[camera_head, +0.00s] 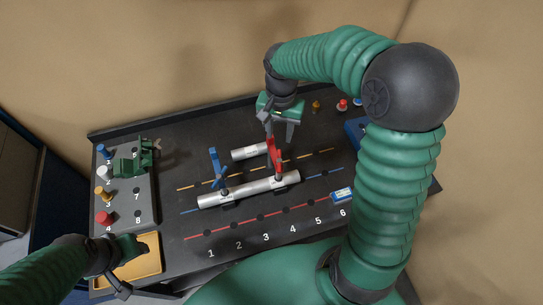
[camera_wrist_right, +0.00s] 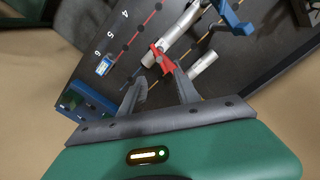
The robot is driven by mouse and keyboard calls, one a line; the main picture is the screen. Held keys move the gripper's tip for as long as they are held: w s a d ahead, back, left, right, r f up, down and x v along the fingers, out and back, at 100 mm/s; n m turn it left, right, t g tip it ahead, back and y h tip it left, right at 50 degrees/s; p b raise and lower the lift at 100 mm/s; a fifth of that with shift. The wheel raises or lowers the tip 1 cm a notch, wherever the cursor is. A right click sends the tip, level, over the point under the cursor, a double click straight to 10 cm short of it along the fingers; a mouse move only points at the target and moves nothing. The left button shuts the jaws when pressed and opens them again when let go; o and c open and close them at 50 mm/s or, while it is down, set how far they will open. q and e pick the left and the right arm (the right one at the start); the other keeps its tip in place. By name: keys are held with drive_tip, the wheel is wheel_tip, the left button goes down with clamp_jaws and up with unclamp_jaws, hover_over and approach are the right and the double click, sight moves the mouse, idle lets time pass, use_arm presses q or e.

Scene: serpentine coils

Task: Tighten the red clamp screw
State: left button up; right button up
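The red clamp (camera_head: 274,158) stands upright at the right part of a long silver tube (camera_head: 240,190). Its screw cannot be told apart from its body at this size. My right gripper (camera_head: 279,130) is above and behind the red clamp, pointing down. In the right wrist view, its two fingers are apart with nothing gripped, and the red clamp (camera_wrist_right: 161,58) lies just beyond the fingertips. I cannot tell whether a finger touches it. A blue clamp (camera_head: 218,170) stands on the same tube to the left. My left gripper (camera_head: 130,262) is low over a yellow tray; its opening is unclear.
A short silver tube (camera_head: 250,150) lies behind the long one. A grey rack (camera_head: 124,185) with coloured knobs and a green object (camera_head: 134,158) is at the left. The yellow tray (camera_head: 148,268) is at the front left. A blue-white block (camera_head: 342,195) lies near number 6.

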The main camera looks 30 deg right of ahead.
sight(279, 160)
drive_tip(key=f, duration=0.4)
drive_tip(key=f+p, duration=0.1)
drive_tip(key=f, duration=0.4)
drive_tip(key=f+p, duration=0.1)
drive_tip(key=f, duration=0.4)
drive_tip(key=shift+d, duration=0.35)
drive_tip(key=shift+w+a+f, duration=0.1)
drive_tip(key=shift+a+f, duration=0.05)
drive_tip(key=shift+f, duration=0.2)
clamp_jaws()
